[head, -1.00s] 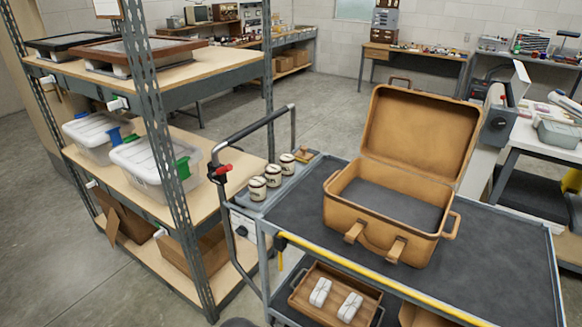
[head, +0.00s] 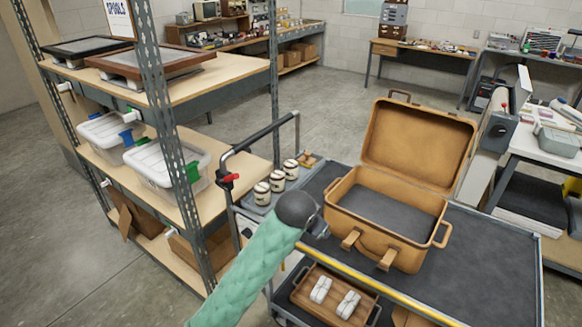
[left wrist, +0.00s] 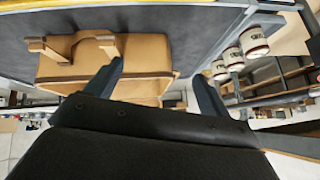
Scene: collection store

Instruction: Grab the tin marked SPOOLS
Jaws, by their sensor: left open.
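Three cream tins with dark bands stand in a row at the cart's left end in the head view: a front tin (head: 262,194), a middle tin (head: 277,181) and a back tin (head: 290,169). Their labels are too small to read there. The left wrist view shows the three tins (left wrist: 253,42) at upper right, with dark lettering I cannot make out. My left gripper (head: 319,229) is at the cart's near edge, right of the tins and by the case. In the left wrist view its fingers (left wrist: 160,80) are apart and empty. My right gripper is out of view.
An open tan case (head: 385,215) stands on the dark cart top (head: 490,250). A black cart handle (head: 260,133) rises left of the tins. The cart's right side is clear.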

